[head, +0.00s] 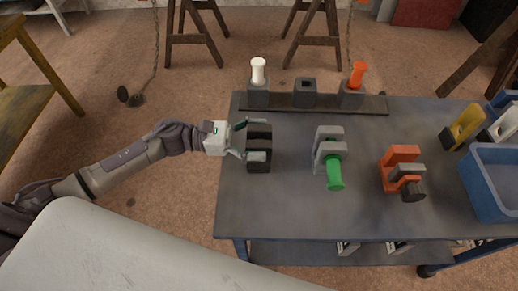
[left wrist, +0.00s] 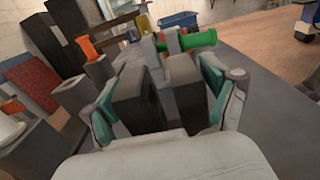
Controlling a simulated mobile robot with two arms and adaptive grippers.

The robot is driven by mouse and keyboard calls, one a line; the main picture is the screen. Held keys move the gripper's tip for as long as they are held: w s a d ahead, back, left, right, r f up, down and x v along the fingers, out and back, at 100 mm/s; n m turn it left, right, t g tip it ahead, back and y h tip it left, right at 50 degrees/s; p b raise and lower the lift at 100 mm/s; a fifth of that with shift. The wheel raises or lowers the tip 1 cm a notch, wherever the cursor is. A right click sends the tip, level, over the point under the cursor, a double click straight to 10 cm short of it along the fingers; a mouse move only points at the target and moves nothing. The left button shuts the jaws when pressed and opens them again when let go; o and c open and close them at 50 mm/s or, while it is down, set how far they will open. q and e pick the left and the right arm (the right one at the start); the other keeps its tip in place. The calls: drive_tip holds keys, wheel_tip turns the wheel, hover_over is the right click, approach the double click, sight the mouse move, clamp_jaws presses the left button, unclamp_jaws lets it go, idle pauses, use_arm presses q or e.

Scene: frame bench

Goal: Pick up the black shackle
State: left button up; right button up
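The black shackle (head: 259,135) stands near the left edge of the grey bench, its two upright lugs side by side. It also shows close up in the left wrist view (left wrist: 183,92). My left gripper (head: 240,141) is at its left side in the head view. In the left wrist view the green-padded fingers of my left gripper (left wrist: 160,105) are spread, one beyond the outer face of each lug. I cannot tell whether the pads touch the shackle. My right gripper is in neither view.
A grey shackle (head: 328,139) with a green pin (head: 335,172) and an orange shackle (head: 400,156) with a dark pin stand to the right. A rack (head: 375,104) at the back holds a white pin (head: 258,70) and an orange pin (head: 358,74). A blue bin (head: 485,193) is far right.

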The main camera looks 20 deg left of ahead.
use_arm(q)
drive_tip(key=c, duration=1.3)
drive_tip(key=shift+r, duration=0.15)
drive_tip(key=shift+c, duration=0.4)
